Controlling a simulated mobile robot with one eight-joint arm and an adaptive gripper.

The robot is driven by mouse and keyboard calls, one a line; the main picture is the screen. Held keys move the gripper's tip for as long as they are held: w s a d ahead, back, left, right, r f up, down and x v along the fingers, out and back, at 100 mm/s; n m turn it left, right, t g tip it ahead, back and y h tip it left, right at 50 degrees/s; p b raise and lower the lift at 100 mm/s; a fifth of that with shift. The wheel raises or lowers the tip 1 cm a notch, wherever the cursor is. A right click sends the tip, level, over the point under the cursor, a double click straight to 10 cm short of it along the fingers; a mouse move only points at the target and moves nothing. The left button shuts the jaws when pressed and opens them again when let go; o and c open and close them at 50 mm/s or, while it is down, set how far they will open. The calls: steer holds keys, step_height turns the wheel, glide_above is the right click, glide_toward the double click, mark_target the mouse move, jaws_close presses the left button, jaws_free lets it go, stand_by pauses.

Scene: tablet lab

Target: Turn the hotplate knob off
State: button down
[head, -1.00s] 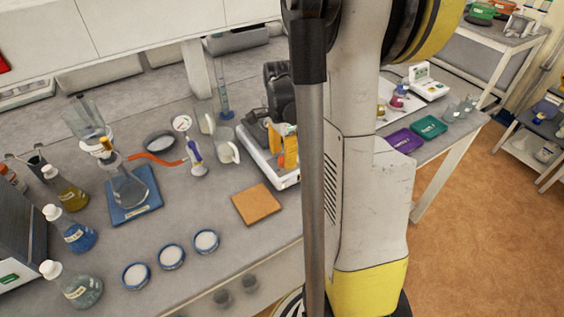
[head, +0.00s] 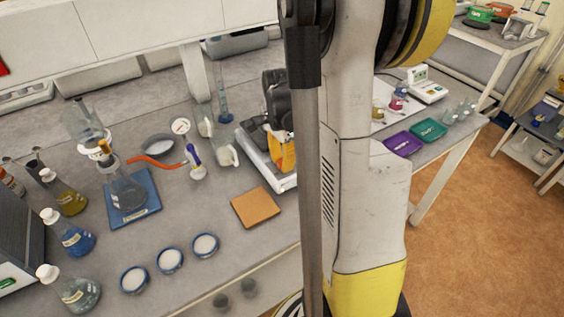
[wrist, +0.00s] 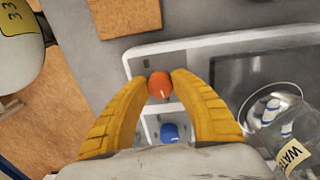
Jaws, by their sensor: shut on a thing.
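The hotplate (wrist: 240,48) is a white unit with a grey front panel. An orange-red knob (wrist: 160,85) and a blue knob (wrist: 169,132) sit on that panel in the wrist view. My gripper (wrist: 160,82) has its yellow fingertips on either side of the orange-red knob and is shut on it. A small white mark shows on the knob's face. In the head view my gripper (head: 281,150) is over the front of the white hotplate (head: 262,163), partly hidden by my arm. The knobs are hidden there.
A beaker labelled "WATER" (wrist: 290,150) stands on the hotplate's top. A cork-coloured square pad (head: 256,207) lies in front of it. White-filled dishes (head: 170,260) and several flasks (head: 76,240) stand to the left on the bench.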

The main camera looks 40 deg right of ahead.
steer(key=n, duration=0.4)
steer(key=shift+n, duration=0.3)
steer(key=n, duration=0.3)
steer(key=shift+n, duration=0.3)
steer(key=n, duration=0.3)
steer(key=shift+s+b, duration=0.1)
steer(key=shift+b, duration=0.2)
steer(key=shift+n, duration=2.1)
steer(key=c, duration=1.1)
jaws_free()
